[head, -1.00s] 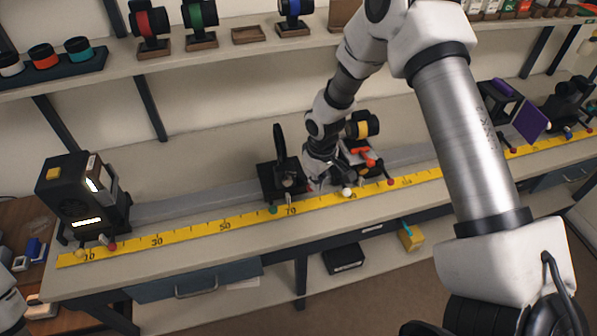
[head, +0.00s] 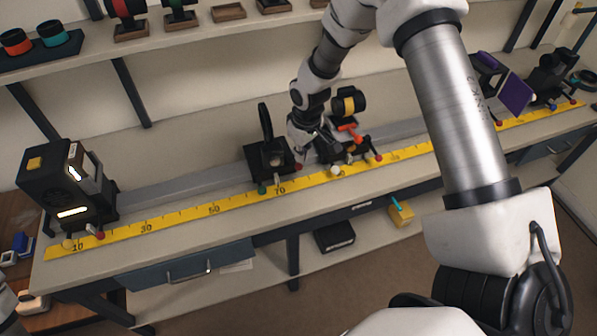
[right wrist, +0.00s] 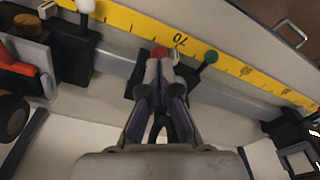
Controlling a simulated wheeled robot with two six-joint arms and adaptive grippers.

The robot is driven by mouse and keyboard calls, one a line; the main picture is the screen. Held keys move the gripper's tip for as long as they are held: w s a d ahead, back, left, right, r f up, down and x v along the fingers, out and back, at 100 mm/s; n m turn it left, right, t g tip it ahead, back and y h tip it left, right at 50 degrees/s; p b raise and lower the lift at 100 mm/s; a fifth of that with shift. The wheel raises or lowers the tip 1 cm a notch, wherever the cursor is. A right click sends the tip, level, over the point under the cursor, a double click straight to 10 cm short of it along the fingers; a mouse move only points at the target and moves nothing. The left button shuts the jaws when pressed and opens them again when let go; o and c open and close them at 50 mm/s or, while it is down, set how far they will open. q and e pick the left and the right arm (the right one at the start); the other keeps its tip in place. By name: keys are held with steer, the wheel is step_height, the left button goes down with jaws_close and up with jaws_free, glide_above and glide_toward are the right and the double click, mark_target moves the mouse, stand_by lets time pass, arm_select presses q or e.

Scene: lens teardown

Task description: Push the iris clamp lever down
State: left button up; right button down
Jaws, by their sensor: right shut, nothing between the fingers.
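The black mount near the 70 mark, which looks like the iris carrier (head: 268,163), sits on the grey rail. Its red-knobbed lever (head: 297,167) shows at its right side, close below my right gripper (head: 300,150). In the right wrist view the red knob (right wrist: 159,53) peeks out just beyond the fingertips of my right gripper (right wrist: 160,75). The fingers are shut and empty and hide the lever's stem; I cannot tell whether they touch it. A green knob (right wrist: 210,57) stands to the right of the fingers. My left gripper is out of view.
A mount with orange parts and a white knob (head: 336,170) stands close to the right of the gripper. A yellow ruler (head: 180,220) runs along the bench front. A lamp box (head: 62,185) is at the left. The rail between lamp and iris is clear.

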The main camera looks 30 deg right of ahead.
mark_target(302, 167)
steer(key=f+b, duration=0.1)
steer(key=f, duration=0.2)
steer(key=shift+w+f+b, duration=0.15)
steer(key=shift+w+b, duration=0.05)
steer(key=shift+b, duration=0.2)
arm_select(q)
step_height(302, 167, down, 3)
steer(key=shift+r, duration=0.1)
arm_select(e)
step_height(302, 167, down, 3)
steer(key=shift+s+b, duration=0.1)
steer(key=shift+b, duration=0.8)
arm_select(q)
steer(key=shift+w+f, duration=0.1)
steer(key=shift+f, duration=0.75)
arm_select(e)
steer(key=shift+w, duration=0.2)
steer(key=shift+s+p, duration=0.2)
steer(key=shift+p, duration=0.25)
arm_select(q)
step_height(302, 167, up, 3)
steer(key=shift+p, duration=1.15)
arm_select(e)
steer(key=s, duration=0.1)
steer(key=s+r, duration=0.1)
steer(key=shift+s+d, duration=0.35)
